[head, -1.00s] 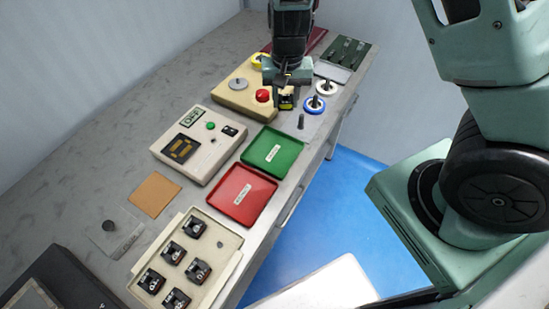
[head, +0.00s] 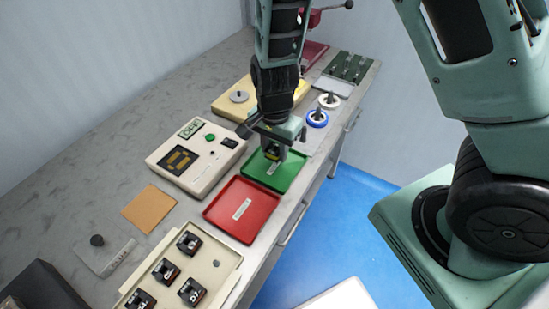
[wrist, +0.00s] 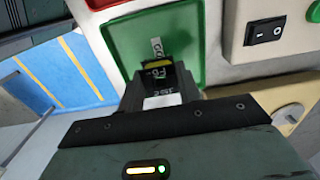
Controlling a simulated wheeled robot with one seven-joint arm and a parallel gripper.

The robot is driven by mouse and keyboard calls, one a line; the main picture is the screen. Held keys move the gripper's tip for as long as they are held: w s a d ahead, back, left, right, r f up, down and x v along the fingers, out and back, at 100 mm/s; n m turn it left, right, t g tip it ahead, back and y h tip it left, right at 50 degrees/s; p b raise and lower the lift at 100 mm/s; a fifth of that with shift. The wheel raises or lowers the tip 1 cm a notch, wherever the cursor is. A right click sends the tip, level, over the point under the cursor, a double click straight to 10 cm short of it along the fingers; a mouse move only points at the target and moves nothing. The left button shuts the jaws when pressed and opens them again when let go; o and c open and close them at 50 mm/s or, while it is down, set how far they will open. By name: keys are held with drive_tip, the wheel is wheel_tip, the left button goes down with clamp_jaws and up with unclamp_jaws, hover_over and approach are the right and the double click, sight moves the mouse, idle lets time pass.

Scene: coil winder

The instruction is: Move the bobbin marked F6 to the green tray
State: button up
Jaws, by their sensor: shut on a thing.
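My gripper (head: 275,152) is shut on a black bobbin with a yellow band. The bobbin (wrist: 157,73) shows between the fingers in the wrist view, with a marking that looks like F6. In the head view it is mostly hidden by the gripper. The gripper is over the green tray (head: 295,172), which carries a white label. The green tray (wrist: 190,45) also shows behind the bobbin in the wrist view. I cannot tell whether the bobbin touches the tray.
A red tray (head: 258,220) lies in front of the green one. A cream holder (head: 222,258) with several black bobbins is nearest. A control box (head: 210,170) stands at the left. Blue and white spools (head: 317,119) stand behind, near the bench edge.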

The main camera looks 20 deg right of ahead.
sight(274, 166)
drive_tip(key=shift+f, duration=1.8)
drive_tip(key=shift+f, duration=0.1)
drive_tip(key=shift+f+b, duration=0.15)
drive_tip(key=shift+b, duration=0.15)
drive_tip(key=o, duration=1.1)
drive_tip(key=shift+c, duration=0.2)
